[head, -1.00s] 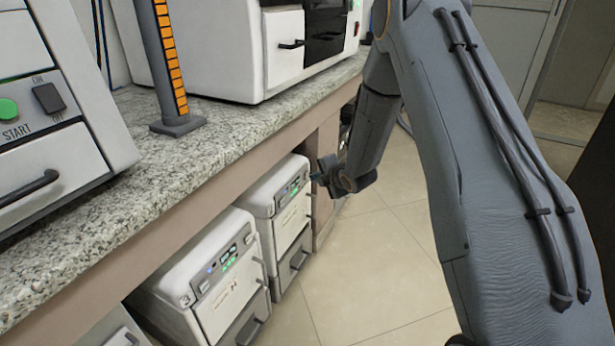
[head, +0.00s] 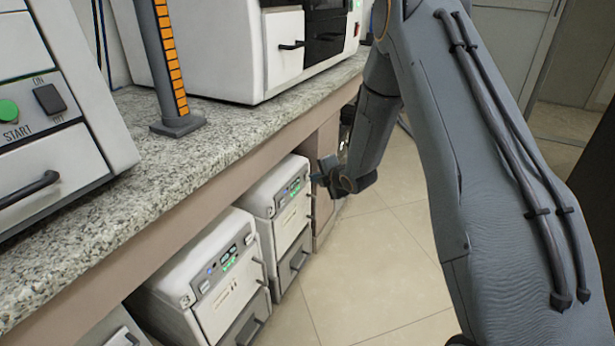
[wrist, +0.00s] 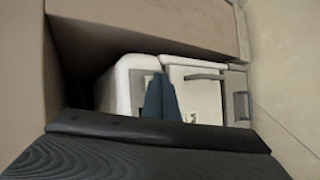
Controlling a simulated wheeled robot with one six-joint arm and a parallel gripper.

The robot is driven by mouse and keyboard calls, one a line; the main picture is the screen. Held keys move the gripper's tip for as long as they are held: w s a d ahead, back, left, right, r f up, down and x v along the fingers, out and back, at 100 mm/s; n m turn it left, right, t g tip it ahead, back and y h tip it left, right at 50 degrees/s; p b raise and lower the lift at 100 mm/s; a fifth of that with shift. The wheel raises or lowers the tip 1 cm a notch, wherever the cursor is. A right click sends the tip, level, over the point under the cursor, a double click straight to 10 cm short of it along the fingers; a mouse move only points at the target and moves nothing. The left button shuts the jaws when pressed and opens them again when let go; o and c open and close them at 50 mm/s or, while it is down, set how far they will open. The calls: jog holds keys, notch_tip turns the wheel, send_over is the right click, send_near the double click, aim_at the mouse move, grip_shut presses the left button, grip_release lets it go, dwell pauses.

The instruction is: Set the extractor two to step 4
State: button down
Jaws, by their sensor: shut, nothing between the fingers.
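Several white extractor units stand in a row under the counter in the head view. The far unit (head: 283,215) has a control panel with green lights (head: 295,187). The nearer unit (head: 215,280) has a similar panel with a green display (head: 229,262) and a blue light. Their labels are too small to read, so I cannot tell which is extractor two. My gripper (head: 318,177) is beside the far unit's upper right, near its panel. In the wrist view my gripper's fingers (wrist: 160,96) are together and empty, in front of a white unit (wrist: 198,95) with a grey handle.
The granite counter (head: 240,130) overhangs the units and bears a tall grey post (head: 160,60) and white machines (head: 285,45). A third unit (head: 118,330) is partly cut off at the bottom left. The tiled floor (head: 385,260) to the right is open.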

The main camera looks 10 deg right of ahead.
jog(key=shift+s+d, duration=0.3)
jog(key=shift+d, duration=0.1)
jog(key=shift+d, duration=0.1)
jog(key=s+d+p, duration=0.1)
jog(key=d, duration=0.1)
jog(key=s+d+p, duration=0.1)
jog(key=s+d, duration=0.1)
dwell(0.4)
dwell(0.7)
